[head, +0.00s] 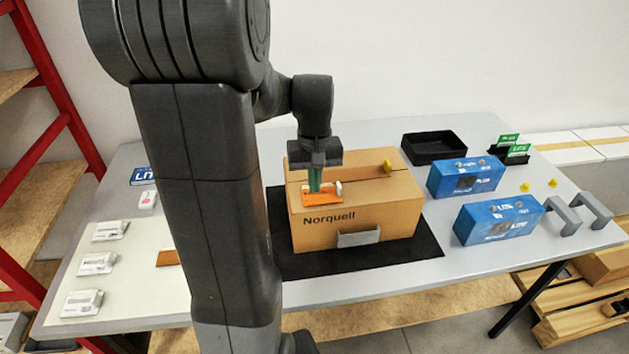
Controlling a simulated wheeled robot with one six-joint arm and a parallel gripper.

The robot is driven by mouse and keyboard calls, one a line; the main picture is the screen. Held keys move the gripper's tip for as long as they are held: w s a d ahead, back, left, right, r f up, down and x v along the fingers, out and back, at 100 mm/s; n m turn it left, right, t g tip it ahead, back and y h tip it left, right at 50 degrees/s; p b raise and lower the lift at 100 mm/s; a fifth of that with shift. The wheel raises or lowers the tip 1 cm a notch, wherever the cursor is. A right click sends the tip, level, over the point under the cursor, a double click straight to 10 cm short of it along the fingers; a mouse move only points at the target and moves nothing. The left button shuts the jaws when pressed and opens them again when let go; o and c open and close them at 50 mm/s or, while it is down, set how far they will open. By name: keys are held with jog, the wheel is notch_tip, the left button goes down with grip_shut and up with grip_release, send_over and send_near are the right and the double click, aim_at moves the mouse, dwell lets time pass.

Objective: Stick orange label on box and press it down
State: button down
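The brown cardboard box (385,205), marked Norquell, stands upright on a black mat (400,256) in the middle of the table. The orange label (323,198) is at the front left of the box top, right under my gripper (321,188). My gripper points down, with green parts between its body and the label and small white pieces at either side. Whether its fingers are open or shut, and whether the label is held or only lies on the box, I cannot tell.
Two blue boxes (497,220) (465,177) and grey handles (578,215) stand at right; a black tray (434,147) is behind. White packs (97,263) and a brown-orange strip (167,258) lie at left. My arm hides part of the table.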

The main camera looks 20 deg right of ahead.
jog(key=shift+f+b, duration=0.55)
jog(key=shift+f, duration=0.3)
dwell(1.0)
jog(key=shift+r, duration=0.1)
notch_tip(320, 180, up, 6)
jog(key=p, duration=0.5)
dwell(0.4)
notch_tip(320, 180, down, 6)
jog(key=b, duration=0.5)
dwell(0.4)
jog(key=shift+r, duration=0.15)
